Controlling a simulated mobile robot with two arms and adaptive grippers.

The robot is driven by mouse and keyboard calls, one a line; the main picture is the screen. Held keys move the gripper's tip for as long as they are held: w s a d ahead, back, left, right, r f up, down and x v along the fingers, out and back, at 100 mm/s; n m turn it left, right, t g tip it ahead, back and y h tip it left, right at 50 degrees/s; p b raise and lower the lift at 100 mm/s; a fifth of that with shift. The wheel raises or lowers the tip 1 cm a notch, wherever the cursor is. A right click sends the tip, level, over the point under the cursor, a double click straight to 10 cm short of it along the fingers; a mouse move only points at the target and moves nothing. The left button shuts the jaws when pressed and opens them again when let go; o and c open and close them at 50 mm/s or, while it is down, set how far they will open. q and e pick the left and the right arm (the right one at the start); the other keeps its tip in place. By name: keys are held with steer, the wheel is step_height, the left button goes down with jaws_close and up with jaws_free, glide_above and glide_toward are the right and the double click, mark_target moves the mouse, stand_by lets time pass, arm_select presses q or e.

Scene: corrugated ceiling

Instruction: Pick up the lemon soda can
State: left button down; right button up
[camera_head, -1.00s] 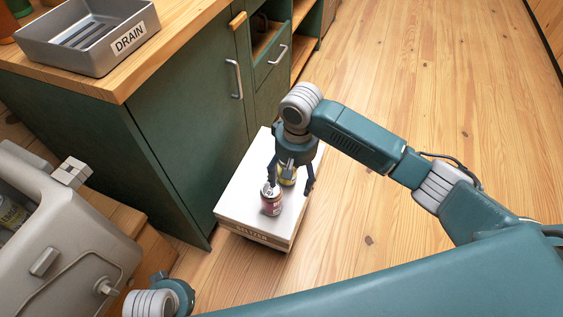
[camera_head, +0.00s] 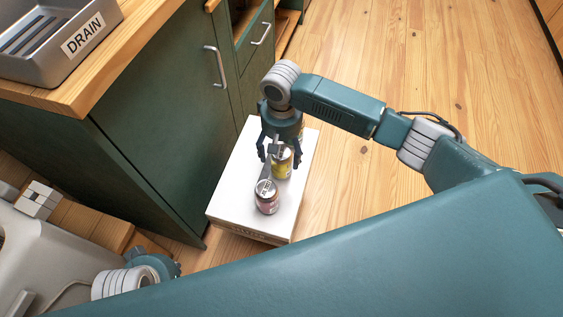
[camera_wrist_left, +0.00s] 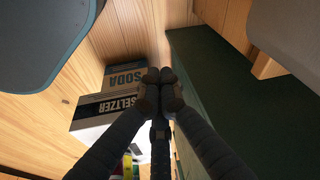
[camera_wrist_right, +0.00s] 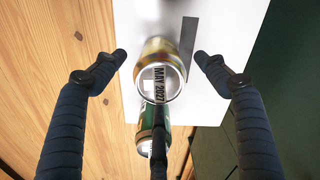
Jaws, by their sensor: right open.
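A yellow can (camera_head: 282,163), its name not readable, stands on the white box (camera_head: 226,205) below and in front of my right gripper (camera_head: 272,155). In the right wrist view a gold-yellow can (camera_wrist_right: 160,62), with MAY 2027 printed on its end, lies between the spread fingertips of the right gripper (camera_wrist_right: 160,56). The fingers show gaps on both sides and do not hold it. A pinkish-red can (camera_head: 267,198) stands nearer the front of the box. My left gripper (camera_wrist_left: 160,86) has its fingertips together, with nothing visible between them.
Another can (camera_wrist_right: 152,122), with green and white, shows in the right wrist view. A green cabinet (camera_head: 150,110) stands left of the box, with a grey DRAIN tray (camera_head: 45,65) on its top. Wooden floor (camera_head: 420,65) is clear to the right. Boxes marked SODA (camera_wrist_left: 122,79) and SELTZER (camera_wrist_left: 90,108) show in the left wrist view.

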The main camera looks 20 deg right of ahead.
step_height(320, 180, down, 5)
steer(key=shift+r+b, duration=0.1)
steer(key=shift+b, duration=0.6)
arm_select(q)
steer(key=v, duration=0.4)
steer(key=shift+r, duration=0.1)
arm_select(e)
steer(key=shift+r, duration=0.1)
steer(key=c, duration=1.6)
